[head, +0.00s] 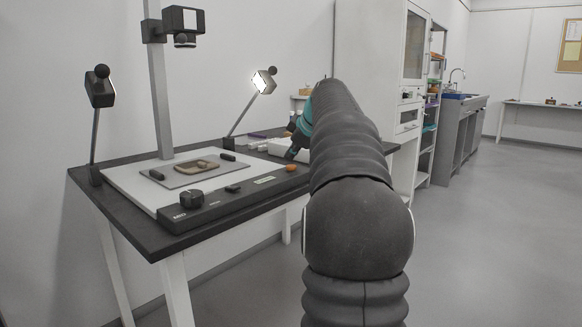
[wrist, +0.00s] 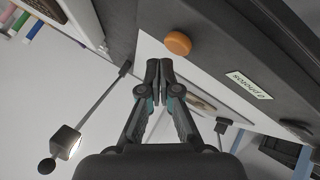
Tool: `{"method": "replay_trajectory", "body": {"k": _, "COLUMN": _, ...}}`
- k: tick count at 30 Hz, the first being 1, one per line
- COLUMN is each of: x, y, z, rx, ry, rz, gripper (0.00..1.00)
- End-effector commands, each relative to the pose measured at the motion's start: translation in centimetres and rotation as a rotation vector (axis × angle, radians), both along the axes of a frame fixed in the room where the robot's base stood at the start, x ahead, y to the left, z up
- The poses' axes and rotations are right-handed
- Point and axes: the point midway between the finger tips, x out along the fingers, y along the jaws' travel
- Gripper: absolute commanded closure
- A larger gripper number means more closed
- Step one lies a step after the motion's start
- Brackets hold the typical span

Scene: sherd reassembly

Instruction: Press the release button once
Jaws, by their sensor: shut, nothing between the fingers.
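The release button is a round orange cap (head: 291,168) at the right end of the dark control bar (head: 228,194) on the table's front edge. It shows whole in the wrist view (wrist: 178,43), just above and right of my fingertips. My gripper (wrist: 159,64) is shut and empty. In the head view my gripper (head: 292,153) is just above and behind the button, partly hidden by my arm. A gap shows between fingertips and button in the wrist view. A label (wrist: 249,84) on the bar reads "0 photos".
A dark knob (head: 192,198) and a small switch (head: 233,188) sit on the bar. A grey board (head: 183,178) with a brown sherd piece (head: 196,167) lies behind it, below a camera on a post (head: 160,90). Two lamps (head: 100,88) (head: 264,80) flank the table.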

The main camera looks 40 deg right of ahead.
Motion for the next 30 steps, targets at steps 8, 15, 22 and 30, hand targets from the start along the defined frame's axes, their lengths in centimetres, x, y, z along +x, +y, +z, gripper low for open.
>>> {"method": "replay_trajectory", "body": {"k": 8, "x": 0.00, "y": 0.00, "z": 0.00, "rx": 0.000, "ry": 0.000, "rz": 0.000, "gripper": 1.00}}
{"method": "replay_trajectory", "body": {"k": 15, "x": 0.00, "y": 0.00, "z": -0.10, "rx": 0.000, "ry": 0.000, "rz": 0.000, "gripper": 1.00}}
{"method": "replay_trajectory", "body": {"k": 22, "x": 0.00, "y": 0.01, "z": -0.84, "rx": 0.000, "ry": 0.000, "rz": 0.000, "gripper": 1.00}}
{"method": "replay_trajectory", "body": {"k": 30, "x": 0.00, "y": 0.01, "z": -0.82, "rx": 0.000, "ry": 0.000, "rz": 0.000, "gripper": 1.00}}
